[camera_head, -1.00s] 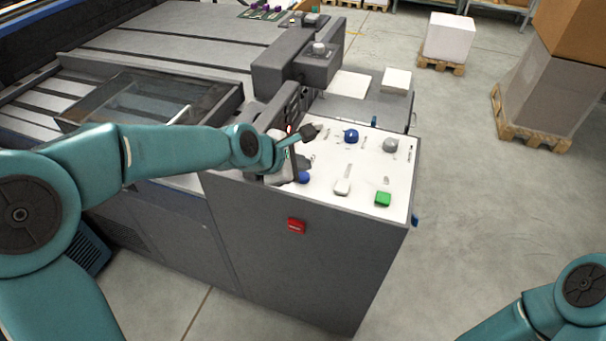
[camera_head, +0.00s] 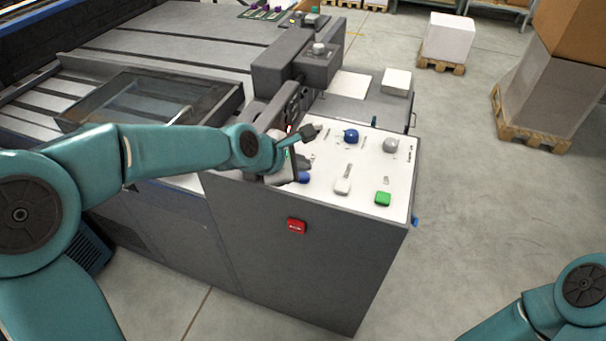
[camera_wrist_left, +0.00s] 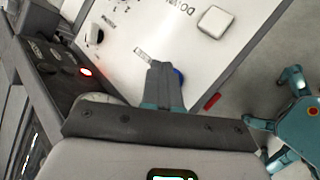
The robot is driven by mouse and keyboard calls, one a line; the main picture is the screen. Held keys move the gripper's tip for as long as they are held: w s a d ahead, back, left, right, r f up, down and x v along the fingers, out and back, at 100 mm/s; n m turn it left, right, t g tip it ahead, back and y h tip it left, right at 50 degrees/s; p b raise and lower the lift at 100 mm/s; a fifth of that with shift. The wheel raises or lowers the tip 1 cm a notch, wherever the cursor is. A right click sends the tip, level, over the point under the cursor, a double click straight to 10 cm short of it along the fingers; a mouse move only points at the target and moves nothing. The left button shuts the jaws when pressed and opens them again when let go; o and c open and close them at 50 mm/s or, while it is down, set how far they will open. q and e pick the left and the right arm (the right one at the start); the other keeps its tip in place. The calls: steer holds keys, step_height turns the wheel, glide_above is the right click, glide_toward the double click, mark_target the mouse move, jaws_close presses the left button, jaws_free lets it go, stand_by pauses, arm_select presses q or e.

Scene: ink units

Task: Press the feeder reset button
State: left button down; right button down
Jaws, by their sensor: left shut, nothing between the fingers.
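A white control panel (camera_head: 325,160) tops the grey cabinet's end. It carries a blue knob (camera_head: 351,136), a grey knob (camera_head: 390,145), a white button (camera_head: 342,187), a green button (camera_head: 383,198) and a blue button (camera_head: 304,177). A red button (camera_head: 297,226) is on the cabinet's front face. I cannot read which is the feeder reset. My left gripper (camera_head: 308,132) is shut and empty over the panel's left part. In the left wrist view its fingertips (camera_wrist_left: 158,68) partly cover a blue button (camera_wrist_left: 179,76); contact cannot be told. My right gripper is out of view.
A grey machine bracket (camera_head: 285,70) rises just behind my left gripper. A dark glassy cover (camera_head: 150,100) lies to the left. A red light (camera_wrist_left: 85,72) glows beside the panel in the wrist view. Open floor (camera_head: 480,220) is to the right, with pallets beyond.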

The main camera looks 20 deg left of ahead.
arm_select(q)
steer(key=shift+f, duration=0.4)
steer(key=shift+f+b, duration=0.45)
stand_by(0.5)
stand_by(0.3)
steer(key=shift+r+p, duration=0.85)
steer(key=shift+p, duration=0.15)
steer(key=shift+r, duration=0.1)
step_height(320, 180, up, 5)
steer(key=p, duration=0.5)
steer(key=shift+p, duration=0.3)
